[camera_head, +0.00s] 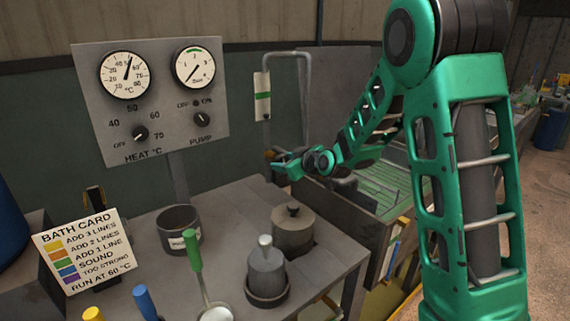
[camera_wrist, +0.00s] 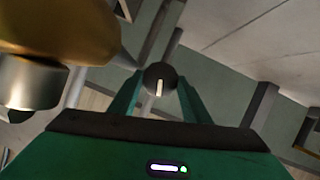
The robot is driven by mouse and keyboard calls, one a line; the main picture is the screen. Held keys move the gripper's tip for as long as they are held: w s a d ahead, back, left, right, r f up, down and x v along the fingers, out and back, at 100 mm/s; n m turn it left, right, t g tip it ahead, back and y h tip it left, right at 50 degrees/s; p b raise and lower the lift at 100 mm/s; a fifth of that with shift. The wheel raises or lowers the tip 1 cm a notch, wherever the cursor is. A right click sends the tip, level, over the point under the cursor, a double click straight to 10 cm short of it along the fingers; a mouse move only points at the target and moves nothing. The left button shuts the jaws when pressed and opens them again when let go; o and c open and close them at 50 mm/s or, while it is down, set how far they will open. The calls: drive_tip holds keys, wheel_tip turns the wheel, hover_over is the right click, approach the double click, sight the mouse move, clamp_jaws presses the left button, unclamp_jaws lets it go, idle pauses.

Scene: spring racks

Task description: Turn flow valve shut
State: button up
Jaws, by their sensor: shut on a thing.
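My gripper (camera_head: 277,161) reaches left to the foot of the bent grey pipe, beside the panel. In the wrist view, its two green fingers (camera_wrist: 160,88) stand on either side of a round black knob (camera_wrist: 159,72) with a white pointer mark and are shut on it. I take this knob to be the flow valve. The pointer runs roughly up and down in that view. In the head view the fingertips hide most of the valve. A large brass-coloured body (camera_wrist: 65,25) and a grey metal cylinder (camera_wrist: 30,82) fill the left of the wrist view, very close.
A grey panel (camera_head: 152,95) with two dials and HEAT and PUMP knobs stands behind. A white gauge with a green band (camera_head: 262,96) hangs by the bent pipe (camera_head: 306,90). A pot (camera_head: 179,228), lidded jar (camera_head: 292,230), ladle (camera_head: 195,262) and bath card (camera_head: 88,250) crowd the bench.

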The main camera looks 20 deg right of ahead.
drive_tip(key=shift+d, duration=0.1)
drive_tip(key=o, duration=1)
drive_tip(key=shift+d+r, duration=0.1)
